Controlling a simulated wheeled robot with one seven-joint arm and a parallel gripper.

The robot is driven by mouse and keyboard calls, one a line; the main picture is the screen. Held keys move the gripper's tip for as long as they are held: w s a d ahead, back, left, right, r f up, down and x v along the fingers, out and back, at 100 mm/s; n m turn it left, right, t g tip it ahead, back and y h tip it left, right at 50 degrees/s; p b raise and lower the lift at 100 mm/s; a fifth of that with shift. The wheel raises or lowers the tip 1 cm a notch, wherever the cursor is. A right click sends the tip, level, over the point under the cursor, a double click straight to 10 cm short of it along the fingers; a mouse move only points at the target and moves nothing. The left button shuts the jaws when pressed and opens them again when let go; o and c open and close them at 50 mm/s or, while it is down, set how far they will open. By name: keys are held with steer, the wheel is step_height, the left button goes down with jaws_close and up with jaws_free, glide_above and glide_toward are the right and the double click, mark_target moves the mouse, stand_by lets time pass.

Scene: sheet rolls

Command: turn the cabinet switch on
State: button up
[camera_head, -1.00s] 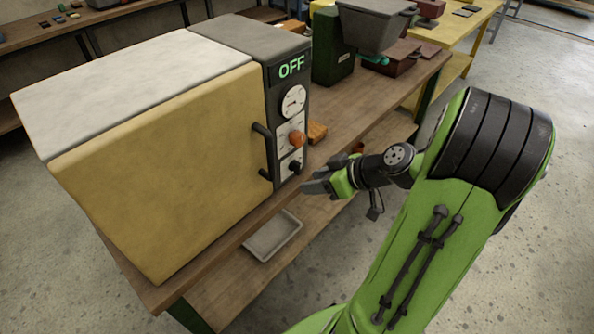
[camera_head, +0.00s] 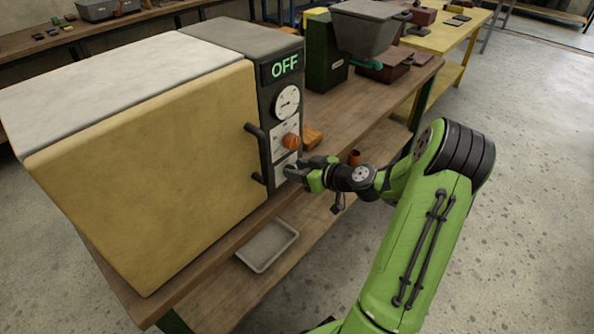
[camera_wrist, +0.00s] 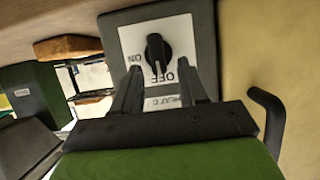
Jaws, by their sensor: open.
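The cabinet (camera_head: 150,150) is a large yellow box with a dark control panel on its right side. Its display (camera_head: 285,66) reads OFF in green. The switch is a black rotary knob (camera_wrist: 156,53) on a white plate (camera_wrist: 182,30) with ON and OFF marks, seen upside down in the wrist view. In the head view my gripper hides most of the knob. My gripper (camera_head: 290,170) is at the lower panel; in the wrist view its two fingers (camera_wrist: 160,78) are open, one on each side below the knob. I cannot tell whether they touch it.
A dark handle (camera_head: 255,152) stands out left of the panel, close to my gripper; it shows at right in the wrist view (camera_wrist: 270,120). An orange knob (camera_head: 291,141) and a dial (camera_head: 287,102) sit above. A grey tray (camera_head: 268,246) lies on the lower shelf.

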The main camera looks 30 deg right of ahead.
steer(key=shift+w+a+f, duration=0.1)
steer(key=shift+w, duration=0.2)
steer(key=shift+c, duration=0.3)
jaws_close()
